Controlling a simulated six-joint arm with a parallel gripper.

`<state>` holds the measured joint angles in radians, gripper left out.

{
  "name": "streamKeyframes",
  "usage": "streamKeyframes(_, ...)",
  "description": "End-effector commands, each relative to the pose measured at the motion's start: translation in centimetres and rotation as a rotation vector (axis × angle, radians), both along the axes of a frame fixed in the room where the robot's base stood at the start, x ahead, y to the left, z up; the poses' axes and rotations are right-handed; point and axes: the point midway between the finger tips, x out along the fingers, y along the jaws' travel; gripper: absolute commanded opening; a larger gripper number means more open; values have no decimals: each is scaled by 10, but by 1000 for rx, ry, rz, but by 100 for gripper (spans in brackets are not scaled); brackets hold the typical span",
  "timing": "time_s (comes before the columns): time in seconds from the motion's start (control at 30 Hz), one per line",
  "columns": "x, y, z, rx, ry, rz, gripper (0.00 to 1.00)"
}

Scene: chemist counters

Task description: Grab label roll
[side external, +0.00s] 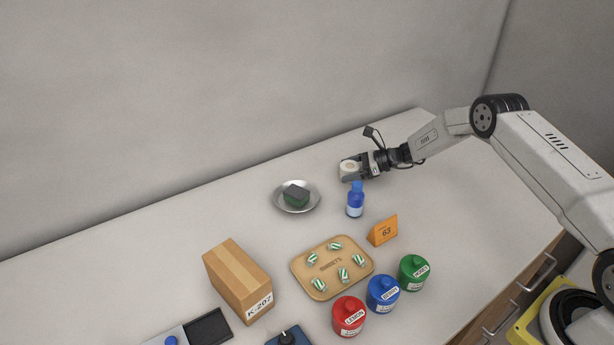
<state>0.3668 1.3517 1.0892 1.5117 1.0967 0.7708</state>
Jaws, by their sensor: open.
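A white round thing with a pale beige centre, which looks like the label roll (348,166), is on the counter toward the back, right of the metal dish. My gripper (350,171) is right at it, reaching in from the right, with dark finger parts close around or beside it. The jaws are open. I cannot tell whether the fingers touch the roll, and its far and right sides are partly hidden by the gripper.
A blue bottle (355,201) stands just in front of my gripper. A metal dish (277,198) with a dark green sponge (297,196) is to the left. An orange sign (383,230), a wooden tray (331,265), jars and a carton (236,279) are nearer. The back left counter is clear.

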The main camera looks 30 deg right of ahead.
Motion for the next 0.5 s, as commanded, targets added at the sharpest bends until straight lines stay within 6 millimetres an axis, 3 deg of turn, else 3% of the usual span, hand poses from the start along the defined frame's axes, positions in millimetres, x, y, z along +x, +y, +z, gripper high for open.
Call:
streamKeyframes(0.1,0,0,0,0,0,0,100)
streamKeyframes(0.13,0,0,0,0,0,0,94)
streamKeyframes(0.37,0,0,0,0,0,0,21)
streamKeyframes(0.5,0,0,1,0,-1,0,20)
